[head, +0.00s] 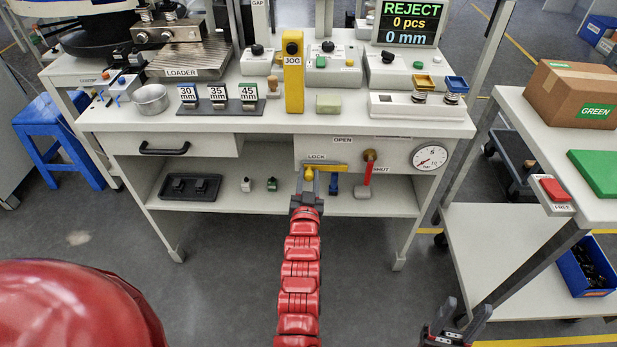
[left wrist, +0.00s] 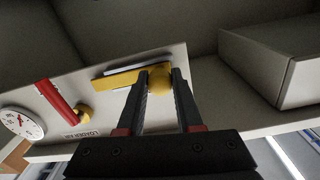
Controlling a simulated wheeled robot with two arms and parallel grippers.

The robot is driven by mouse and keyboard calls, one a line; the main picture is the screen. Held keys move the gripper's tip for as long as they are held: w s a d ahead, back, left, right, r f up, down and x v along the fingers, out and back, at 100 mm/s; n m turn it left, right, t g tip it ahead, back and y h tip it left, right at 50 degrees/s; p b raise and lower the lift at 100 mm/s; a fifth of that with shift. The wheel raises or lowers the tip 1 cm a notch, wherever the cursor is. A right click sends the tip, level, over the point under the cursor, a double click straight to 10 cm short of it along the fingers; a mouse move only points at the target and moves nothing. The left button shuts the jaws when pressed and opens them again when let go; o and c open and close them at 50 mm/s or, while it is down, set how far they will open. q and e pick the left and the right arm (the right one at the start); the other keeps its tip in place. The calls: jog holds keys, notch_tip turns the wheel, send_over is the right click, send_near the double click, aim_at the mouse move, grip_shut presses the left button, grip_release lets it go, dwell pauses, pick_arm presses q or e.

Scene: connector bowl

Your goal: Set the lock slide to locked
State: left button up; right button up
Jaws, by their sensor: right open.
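The lock slide (head: 330,167) is a yellow bar on the front panel under the bench top. The word LOCK is printed above its left end and OPEN higher up to the right. My left gripper (head: 308,178) is at the left end of the slide, by the LOCK word. In the left wrist view the yellow slide (left wrist: 125,79) runs behind the fingers, and its round yellow knob (left wrist: 160,80) fills the space between the fingertips. My left gripper looks shut on this knob. My right gripper (head: 455,322) is open and empty, low at the right, away from the bench.
A red valve handle (head: 365,180) and a gauge (head: 430,158) are right of the slide. The drawer (head: 190,147) is at the left. The lower shelf (head: 240,203) holds a black tray (head: 190,187).

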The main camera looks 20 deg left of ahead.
pick_arm(q)
grip_shut()
dwell(1.0)
